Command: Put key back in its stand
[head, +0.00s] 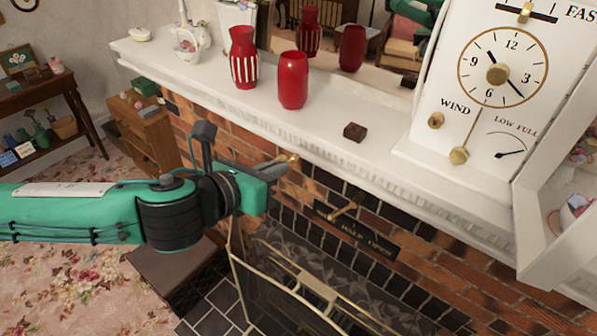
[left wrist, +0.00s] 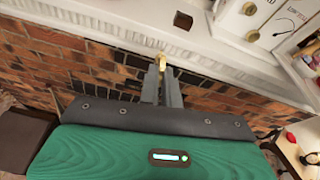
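My left gripper (head: 284,163) reaches in from the left in the head view, in front of the mantel's edge. It is shut on the brass key (head: 292,158), which sticks out a little beyond the fingertips. In the left wrist view the key (left wrist: 162,62) shows between the two fingers (left wrist: 162,78); most of its length is hidden. The small dark brown block (head: 354,131), which looks like the key's stand, sits on the mantel to the right of the gripper, apart from it. The block (left wrist: 182,20) also shows beyond the key in the left wrist view. My right gripper is not in view.
The white mantel (head: 330,125) is clear around the block. Two red vases (head: 292,80) stand on it further left. A white clock (head: 480,130) with a winding hole stands at right. Below are a brick wall (head: 480,270), a brass handle (head: 345,210) and a fire screen (head: 300,290).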

